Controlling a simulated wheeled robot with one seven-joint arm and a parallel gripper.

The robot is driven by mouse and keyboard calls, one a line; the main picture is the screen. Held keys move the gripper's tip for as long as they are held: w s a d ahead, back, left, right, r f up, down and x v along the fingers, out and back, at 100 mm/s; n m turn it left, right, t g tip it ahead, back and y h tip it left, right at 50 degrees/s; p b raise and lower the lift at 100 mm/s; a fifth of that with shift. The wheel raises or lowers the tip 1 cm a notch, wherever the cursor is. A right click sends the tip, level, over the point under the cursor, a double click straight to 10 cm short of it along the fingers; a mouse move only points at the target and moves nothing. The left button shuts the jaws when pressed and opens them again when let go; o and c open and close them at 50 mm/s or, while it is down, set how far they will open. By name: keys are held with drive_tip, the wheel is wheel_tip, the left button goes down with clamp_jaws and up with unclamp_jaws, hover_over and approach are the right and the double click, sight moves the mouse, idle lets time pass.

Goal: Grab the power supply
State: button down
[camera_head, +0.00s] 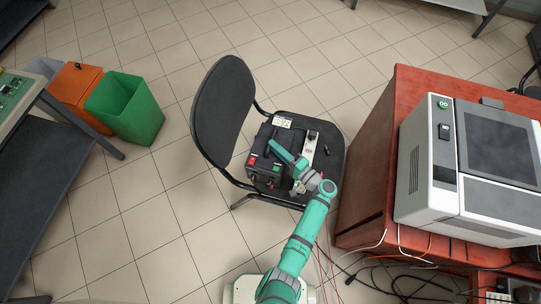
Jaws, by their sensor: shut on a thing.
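The power supply (262,172), a black box with red and green parts on its front, sits on the black seat of a chair (222,110). My teal arm reaches over the seat from below and covers part of the box. My gripper (297,187) is at the box's right front side, small and partly hidden by my own arm. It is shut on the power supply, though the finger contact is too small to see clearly. The box appears to rest on the seat; I cannot tell whether it is lifted at all.
A pale narrow device (309,147) and a small black item (326,150) lie on the seat to the right. A red-brown desk (365,190) with a grey-white machine (425,165) stands right. Cables (400,275) trail below it. Green (128,108) and orange (77,88) bins stand left.

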idle(0.3)
drive_tip(key=shift+w+r, duration=0.15)
drive_tip(key=shift+w, duration=0.05)
drive_tip(key=shift+d, duration=0.15)
